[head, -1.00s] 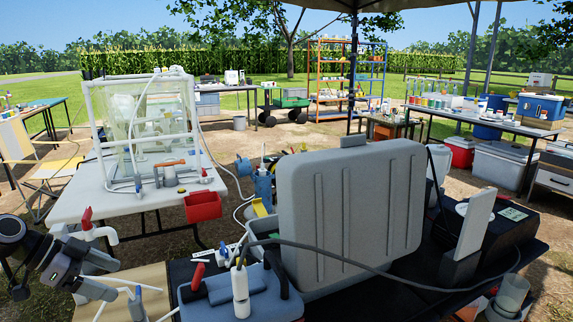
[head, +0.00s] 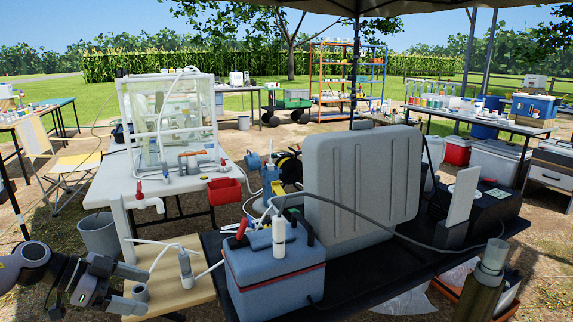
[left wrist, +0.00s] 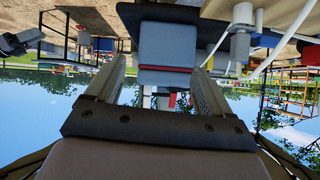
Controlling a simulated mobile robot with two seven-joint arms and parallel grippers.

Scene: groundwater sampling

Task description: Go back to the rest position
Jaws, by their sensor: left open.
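My left gripper (head: 146,289) is at the lower left of the head view, its arm coming in from the left edge. Its two fingers are apart, with no object seen held.
A blue-grey cooler (head: 275,277) and a large grey case (head: 362,178) stand on a black table. A white table (head: 108,186) bears a clear framed enclosure (head: 168,125). A grey bucket (head: 100,236) stands on the ground.

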